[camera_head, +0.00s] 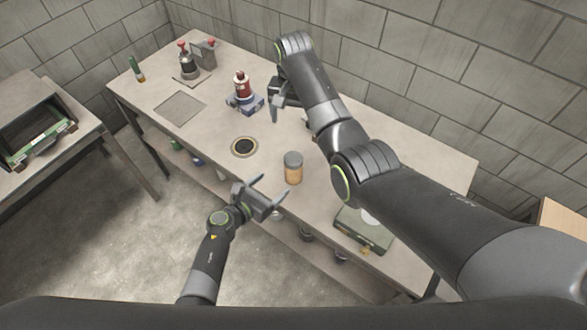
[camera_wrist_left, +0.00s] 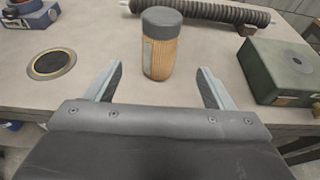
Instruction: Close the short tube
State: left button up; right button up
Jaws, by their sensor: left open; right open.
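A short tan tube (camera_head: 293,173) stands upright near the front edge of the workbench, with a dark grey top on it. It also shows in the left wrist view (camera_wrist_left: 160,52), just beyond the fingers. I cannot tell how firmly the top sits. My left gripper (camera_head: 272,192) is open and empty, in front of the tube, its fingers pointing toward it without enclosing it. My right gripper (camera_head: 274,106) is open over the back of the bench, beside a red-and-white device, with no object visible in it; its fingers are partly hidden by its own body.
The red-and-white device on a blue base (camera_head: 242,95) stands farther back. A round dark-centred ring (camera_head: 244,147) lies left of the tube. A green box (camera_head: 362,231) stands to the right. A dark ribbed long tube (camera_wrist_left: 220,14) lies behind, mostly hidden by my right arm in the head view.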

pick_arm(q)
jog(key=shift+v, duration=2.6)
